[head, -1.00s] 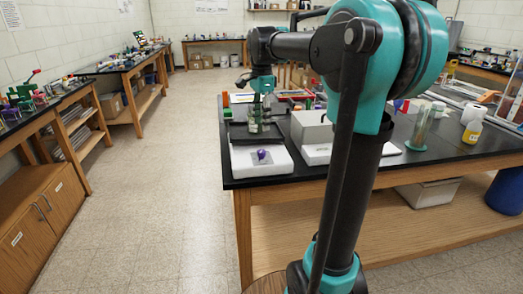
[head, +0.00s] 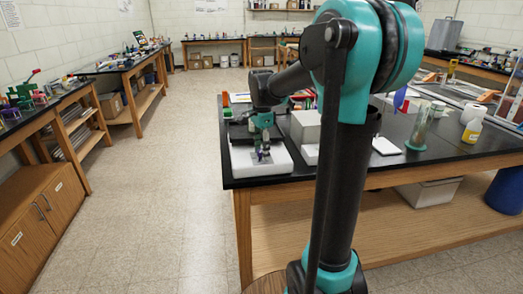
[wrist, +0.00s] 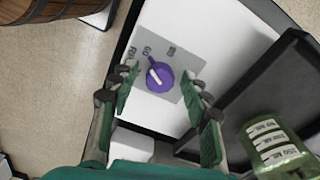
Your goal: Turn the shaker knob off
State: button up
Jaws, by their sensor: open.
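The shaker is a white box (head: 279,163) at the near left corner of the black-topped bench. In the wrist view its grey panel (wrist: 181,52) carries a round purple knob (wrist: 158,80) with a white pointer line that runs toward the upper left. Markings are printed beside the knob, too small to read surely. My gripper (wrist: 157,86) is open, with one green-padded finger on each side of the knob. I cannot tell whether the pads touch it. In the head view my gripper (head: 263,150) is low over the shaker's front and hides most of the knob.
A dark tray (wrist: 262,95) on the shaker holds a labelled green-tinted bottle (wrist: 275,145), close to the right of my gripper. A grey box (head: 306,127) stands to the shaker's right. A green-based glass cylinder (head: 419,127) stands farther right. The floor to the left is clear.

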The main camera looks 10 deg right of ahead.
jog(key=shift+c, duration=0.4)
grip_shut()
jog(key=shift+n, duration=0.4)
jog(key=n, duration=0.3)
jog(key=shift+n, duration=0.4)
jog(key=n, duration=1.2)
jog(key=shift+n, duration=0.3)
jog(key=n, duration=0.6)
jog(key=shift+n, duration=0.3)
